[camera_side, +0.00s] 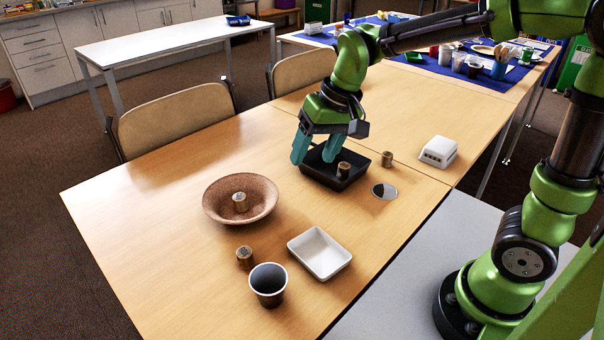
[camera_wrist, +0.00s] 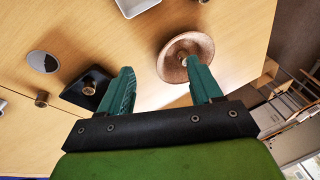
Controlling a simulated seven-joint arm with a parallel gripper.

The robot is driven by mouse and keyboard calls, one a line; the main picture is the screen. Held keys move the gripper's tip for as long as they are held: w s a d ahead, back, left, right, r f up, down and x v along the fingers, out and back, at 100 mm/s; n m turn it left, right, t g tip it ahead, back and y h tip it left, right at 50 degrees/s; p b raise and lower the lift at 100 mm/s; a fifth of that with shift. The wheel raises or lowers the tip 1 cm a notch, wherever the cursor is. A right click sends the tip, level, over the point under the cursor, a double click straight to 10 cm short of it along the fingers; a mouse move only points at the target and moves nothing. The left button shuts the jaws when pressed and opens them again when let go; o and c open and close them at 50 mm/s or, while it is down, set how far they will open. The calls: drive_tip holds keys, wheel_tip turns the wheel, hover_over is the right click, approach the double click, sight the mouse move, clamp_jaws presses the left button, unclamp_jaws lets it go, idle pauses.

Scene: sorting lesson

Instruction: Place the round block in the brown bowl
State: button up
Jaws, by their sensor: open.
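The brown bowl (camera_side: 212,205) is wide and speckled and stands left of centre on the table. A small round brown block (camera_side: 240,202) is inside it, near its middle; the bowl (camera_wrist: 172,72) and this block (camera_wrist: 185,62) also show in the wrist view. Similar round blocks are a block (camera_side: 245,257) in front of the bowl, a block (camera_side: 343,170) in the black tray (camera_side: 318,178), and a block (camera_side: 387,159) right of that tray. My gripper (camera_side: 315,153) is open and empty, above the black tray's left back side. Its teal fingers (camera_wrist: 161,68) are apart.
A white tray (camera_side: 300,243) and a dark cup (camera_side: 268,287) stand at the table's front. A round mirror-like disc (camera_side: 384,190) and a white box (camera_side: 438,151) are on the right. Chairs (camera_side: 178,122) line the far left edge. Bare table lies left of the bowl.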

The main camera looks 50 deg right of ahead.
drive_tip(key=s+d+r+t, duration=0.1)
drive_tip(key=s+t, duration=0.1)
drive_tip(key=s, duration=0.4)
drive_tip(key=s+d+r+t, duration=0.1)
drive_tip(key=s+r+t, duration=0.1)
drive_tip(key=s, duration=0.5)
drive_tip(key=shift+d+r, duration=0.2)
drive_tip(key=shift+d, duration=0.05)
